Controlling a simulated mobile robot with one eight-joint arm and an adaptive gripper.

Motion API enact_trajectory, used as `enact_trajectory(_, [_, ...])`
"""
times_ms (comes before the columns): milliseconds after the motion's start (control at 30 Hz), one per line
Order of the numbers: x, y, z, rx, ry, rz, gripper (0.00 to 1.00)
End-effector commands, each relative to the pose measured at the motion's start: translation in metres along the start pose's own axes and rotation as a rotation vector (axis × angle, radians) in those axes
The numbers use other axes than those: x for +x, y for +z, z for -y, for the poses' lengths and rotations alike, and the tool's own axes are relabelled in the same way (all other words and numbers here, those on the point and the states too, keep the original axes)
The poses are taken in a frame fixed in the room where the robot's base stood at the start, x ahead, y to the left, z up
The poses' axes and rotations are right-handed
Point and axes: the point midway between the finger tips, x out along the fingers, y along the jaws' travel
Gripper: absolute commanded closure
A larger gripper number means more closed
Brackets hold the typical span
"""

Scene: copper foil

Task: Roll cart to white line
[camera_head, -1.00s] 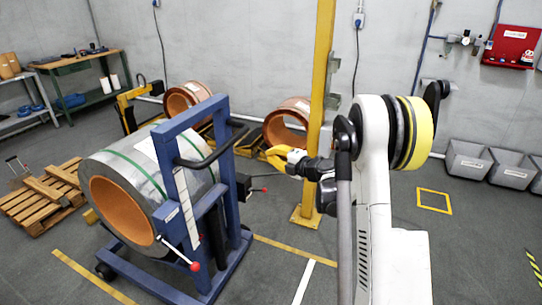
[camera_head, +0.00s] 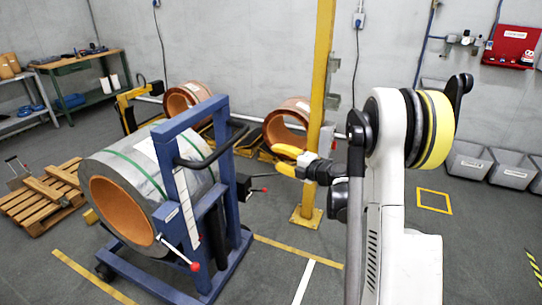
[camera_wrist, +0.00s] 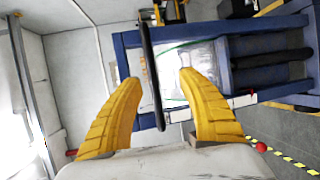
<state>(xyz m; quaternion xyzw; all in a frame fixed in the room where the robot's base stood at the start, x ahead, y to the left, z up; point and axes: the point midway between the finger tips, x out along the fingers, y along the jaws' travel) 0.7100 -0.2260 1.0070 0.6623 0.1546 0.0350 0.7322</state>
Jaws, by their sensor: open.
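The blue cart (camera_head: 185,200) stands left of centre in the head view and carries a large foil roll (camera_head: 120,175) with an orange core. Its dark push handle (camera_head: 213,147) juts out toward the right. In the wrist view the handle (camera_wrist: 152,70) runs as a dark bar between my two yellow fingers, with the blue frame (camera_wrist: 210,45) behind it. My gripper (camera_head: 285,158) is open and holds nothing; in the head view it is to the right of the handle, apart from it. The white line (camera_head: 304,282) is on the floor at the bottom centre, right of the cart.
A yellow post (camera_head: 318,120) stands close behind my gripper. Copper rolls (camera_head: 290,125) lie by the back wall. A wooden pallet (camera_head: 45,195) is at the left. Grey bins (camera_head: 470,162) stand at the right wall. Floor around the white line looks clear.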

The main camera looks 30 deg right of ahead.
Motion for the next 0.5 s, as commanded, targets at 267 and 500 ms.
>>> enact_trajectory(267, [-0.060,0.001,0.000,0.000,-0.001,0.003,0.54])
enact_trajectory(500, [-0.079,0.000,0.000,0.000,0.000,0.000,0.54])
